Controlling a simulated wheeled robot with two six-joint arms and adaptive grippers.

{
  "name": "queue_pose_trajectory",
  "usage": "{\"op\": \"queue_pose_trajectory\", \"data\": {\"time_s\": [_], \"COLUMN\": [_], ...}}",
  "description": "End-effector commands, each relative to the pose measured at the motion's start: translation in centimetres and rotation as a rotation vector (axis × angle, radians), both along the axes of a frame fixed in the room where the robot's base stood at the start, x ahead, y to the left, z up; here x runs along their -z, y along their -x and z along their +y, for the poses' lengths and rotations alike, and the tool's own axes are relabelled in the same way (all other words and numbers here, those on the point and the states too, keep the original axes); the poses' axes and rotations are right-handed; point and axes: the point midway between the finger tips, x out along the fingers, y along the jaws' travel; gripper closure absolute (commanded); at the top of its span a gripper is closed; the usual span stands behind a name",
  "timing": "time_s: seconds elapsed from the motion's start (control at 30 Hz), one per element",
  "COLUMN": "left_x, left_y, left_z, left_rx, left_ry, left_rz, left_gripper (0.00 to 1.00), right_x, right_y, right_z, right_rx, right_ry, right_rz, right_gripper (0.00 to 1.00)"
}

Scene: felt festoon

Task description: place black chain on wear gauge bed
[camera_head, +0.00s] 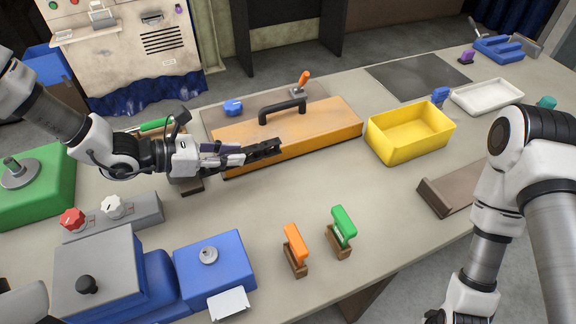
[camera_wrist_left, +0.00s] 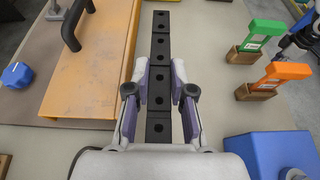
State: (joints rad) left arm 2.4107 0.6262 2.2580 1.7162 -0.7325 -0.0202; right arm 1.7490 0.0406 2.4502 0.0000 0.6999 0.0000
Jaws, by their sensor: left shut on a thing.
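My left gripper (camera_head: 238,156) is over the table beside the orange box's front side. It is shut on the black chain (camera_head: 264,147), whose dark end sticks out to the right. In the left wrist view the chain (camera_wrist_left: 160,60) is a straight row of black links with holes, running between the fingers of the gripper (camera_wrist_left: 160,90). A brown, low-walled strip (camera_head: 434,199) lies at the right of the table, partly behind my right arm. It may be the wear gauge bed; I cannot tell for sure. My right gripper is mostly cut off at the bottom edge.
An orange box with a black handle (camera_head: 335,122) stands behind the chain. A yellow bin (camera_head: 412,148) stands right of it. Orange (camera_head: 296,246) and green (camera_head: 343,226) handled tools stand in front. A blue machine (camera_head: 215,275) is at front left.

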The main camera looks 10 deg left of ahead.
Motion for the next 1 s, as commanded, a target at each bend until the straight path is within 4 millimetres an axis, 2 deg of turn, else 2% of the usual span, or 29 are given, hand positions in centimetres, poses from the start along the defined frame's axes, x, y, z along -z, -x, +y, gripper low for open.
{"op": "queue_pose_trajectory", "data": {"time_s": [0.03,0.13,0.2,0.37,0.5,0.6,0.93,0.97,1.0], "left_x": [1.4,4.1,6.0,8.3,10.9,11.8,12.2,12.2,12.1], "left_y": [-0.2,-0.2,-0.2,-0.2,-0.2,-0.2,-0.3,-0.3,-0.2], "left_z": [0.2,0.3,0.2,0.2,0.2,0.2,0.3,0.3,0.3], "left_rx": [-0.001,-0.002,0.000,-0.001,0.000,-0.001,-0.001,-0.001,-0.001], "left_ry": [-0.001,-0.005,-0.005,-0.005,-0.005,-0.005,-0.003,-0.004,-0.004], "left_rz": [-0.003,0.008,0.009,0.005,0.007,0.002,0.000,0.001,0.001], "left_gripper": [1.00,1.00,1.00,1.00,1.00,1.00,1.00,0.74,0.60], "right_x": [2.0,3.0,3.1,2.8,2.7,2.6,3.2,3.2,3.1], "right_y": [0.0,0.0,-0.1,-0.1,-0.1,-0.1,-0.1,-0.1,-0.1], "right_z": [0.0,0.0,0.0,0.0,0.0,0.0,0.0,0.0,0.0], "right_rx": [0.000,0.000,-0.001,-0.001,0.000,-0.001,-0.001,-0.001,-0.001], "right_ry": [0.000,0.000,0.000,0.000,0.000,0.000,0.000,0.000,0.000], "right_rz": [0.000,-0.001,-0.001,-0.002,-0.001,-0.001,-0.001,-0.001,-0.001], "right_gripper": [0.60,0.60,0.60,0.60,0.60,0.60,0.60,0.60,0.60]}}
